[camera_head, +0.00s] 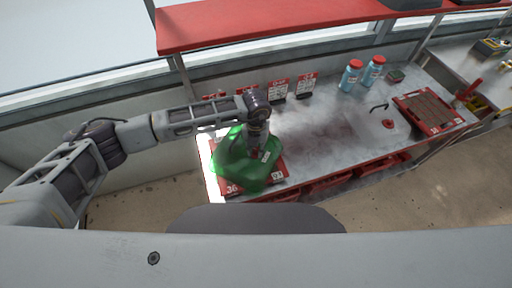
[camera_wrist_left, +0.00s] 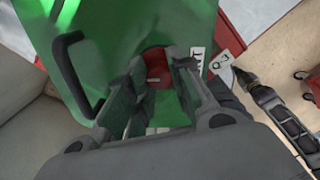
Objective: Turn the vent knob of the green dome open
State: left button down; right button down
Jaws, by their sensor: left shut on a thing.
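The green dome (camera_head: 236,168) sits on a red tray (camera_head: 232,191) at the left end of the metal bench. In the left wrist view the dome (camera_wrist_left: 120,22) fills the upper middle, with a black handle (camera_wrist_left: 64,72) on its side. The red vent knob (camera_wrist_left: 157,64) stands on the dome's top, between the fingers of my left gripper (camera_wrist_left: 160,80). My left gripper (camera_head: 257,150) comes down from above onto the dome and is shut on the knob. The fingers hide part of the knob, so its turn position cannot be read.
Two blue bottles with red caps (camera_head: 351,76) stand at the back of the bench. A red tray with brown cells (camera_head: 428,112) lies at the right. Labelled cards (camera_head: 278,90) stand along the back edge. A red shelf (camera_head: 270,24) runs above. The bench middle is mostly clear.

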pick_arm(q)
jog(key=shift+f+m+b, duration=0.15)
jog(key=shift+m+b, duration=1.05)
jog(key=shift+b, duration=0.3)
jog(key=shift+m, duration=0.3)
jog(key=c, duration=1.2)
grip_release()
jog(key=shift+r, duration=0.2)
